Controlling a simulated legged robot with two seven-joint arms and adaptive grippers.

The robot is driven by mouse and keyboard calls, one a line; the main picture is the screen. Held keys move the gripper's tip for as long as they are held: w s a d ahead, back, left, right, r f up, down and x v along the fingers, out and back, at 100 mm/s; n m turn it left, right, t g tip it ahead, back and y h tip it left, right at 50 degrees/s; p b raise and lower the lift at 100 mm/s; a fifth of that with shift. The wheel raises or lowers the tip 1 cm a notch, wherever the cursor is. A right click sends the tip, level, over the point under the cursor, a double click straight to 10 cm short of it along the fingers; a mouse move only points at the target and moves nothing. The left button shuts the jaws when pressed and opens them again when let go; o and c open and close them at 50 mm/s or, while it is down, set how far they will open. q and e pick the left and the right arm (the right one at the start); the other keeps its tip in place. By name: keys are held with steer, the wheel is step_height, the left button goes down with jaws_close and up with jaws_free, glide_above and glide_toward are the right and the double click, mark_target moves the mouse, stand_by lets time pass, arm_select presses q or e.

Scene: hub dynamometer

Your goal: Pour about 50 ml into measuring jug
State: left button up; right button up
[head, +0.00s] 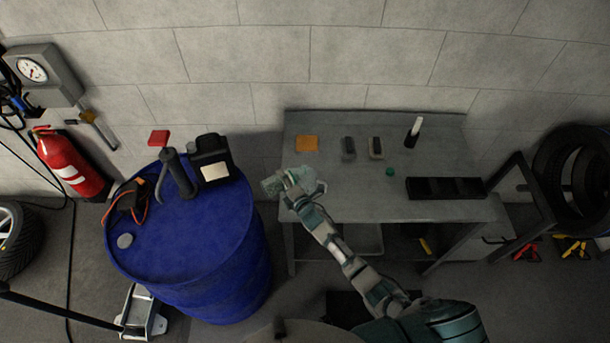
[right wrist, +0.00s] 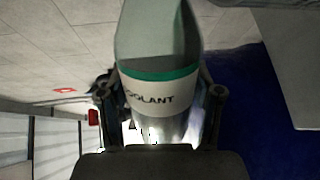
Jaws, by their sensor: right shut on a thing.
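My right gripper (head: 290,183) is above the left front corner of the grey bench. It is shut on a coolant bottle (head: 271,185), which looks tilted, with one end to the left. In the right wrist view the bottle (right wrist: 158,100) sits between the fingers. It has a white label reading "COOLANT", a green band and a clear greyish upper part; its mouth is out of view. A small green cap (head: 390,171) lies on the bench. I cannot pick out the measuring jug for sure; a pale rim shows just right of the gripper, partly hidden. My left gripper is out of view.
The grey bench (head: 350,206) holds an orange cloth (head: 306,143), two small dark items, a black-and-white bottle (head: 413,132) and a black tray (head: 445,188). A blue drum (head: 190,240) stands left, with a black container (head: 212,158) on top.

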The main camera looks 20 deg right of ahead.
mark_target(280, 183)
steer(key=shift+d+r+m+p, duration=0.15)
steer(key=shift+r+m+p, duration=0.55)
steer(key=shift+r+p, duration=0.1)
steer(key=shift+a, duration=0.2)
steer(key=shift+s+a, duration=0.45)
steer(key=shift+a, duration=0.3)
steer(key=shift+a, duration=0.2)
stand_by(0.4)
steer(key=shift+r+m+y, duration=0.3)
steer(key=shift+r+m, duration=0.05)
steer(key=shift+m, duration=0.05)
stand_by(2.3)
